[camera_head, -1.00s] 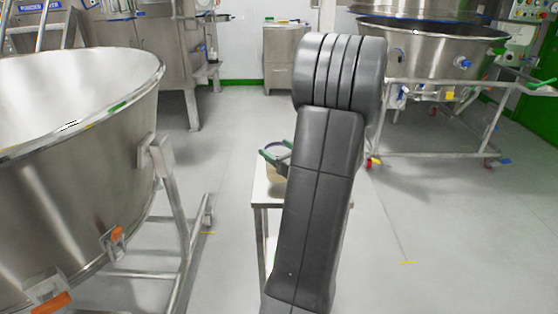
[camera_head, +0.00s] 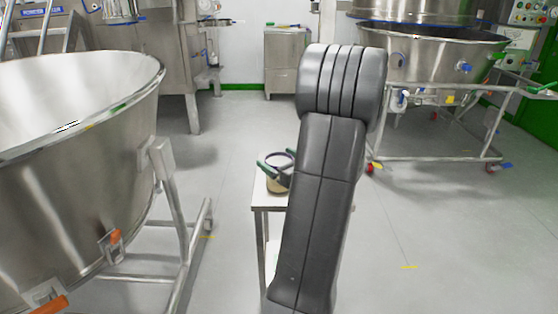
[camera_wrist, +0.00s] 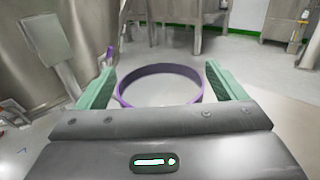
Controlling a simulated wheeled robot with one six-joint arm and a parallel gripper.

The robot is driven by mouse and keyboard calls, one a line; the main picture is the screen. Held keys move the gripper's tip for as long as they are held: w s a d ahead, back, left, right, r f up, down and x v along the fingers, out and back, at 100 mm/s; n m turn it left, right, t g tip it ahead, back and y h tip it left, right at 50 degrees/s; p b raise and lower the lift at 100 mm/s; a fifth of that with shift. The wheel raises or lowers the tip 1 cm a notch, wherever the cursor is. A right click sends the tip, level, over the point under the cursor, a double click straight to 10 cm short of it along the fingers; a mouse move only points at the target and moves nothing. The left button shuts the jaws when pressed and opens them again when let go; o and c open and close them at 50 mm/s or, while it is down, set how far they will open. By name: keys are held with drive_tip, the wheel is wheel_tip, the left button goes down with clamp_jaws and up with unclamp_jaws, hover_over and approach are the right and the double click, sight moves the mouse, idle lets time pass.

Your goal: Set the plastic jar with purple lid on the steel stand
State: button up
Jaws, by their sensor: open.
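The plastic jar (camera_head: 275,186) stands at the stand's top, partly hidden by my arm. Its body looks tan in the head view. Its purple lid rim (camera_wrist: 160,69) shows as a ring in the wrist view, with a pale middle. The steel stand (camera_head: 260,202) is a small table with a flat top and thin legs; my arm covers its right part. My gripper (camera_wrist: 159,75) is open, with one green finger on each side of the jar's rim and slight gaps between. It also shows in the head view (camera_head: 277,162), low over the stand. The jar appears upright and resting on the top.
A large steel bowl (camera_head: 75,150) on a frame fills the left, close to the stand. Another wheeled steel vessel (camera_head: 435,55) stands at the back right. A steel cabinet (camera_head: 287,58) is at the back. The floor right of the stand is clear.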

drive_tip(key=p+v, duration=0.2)
drive_tip(key=v, duration=1)
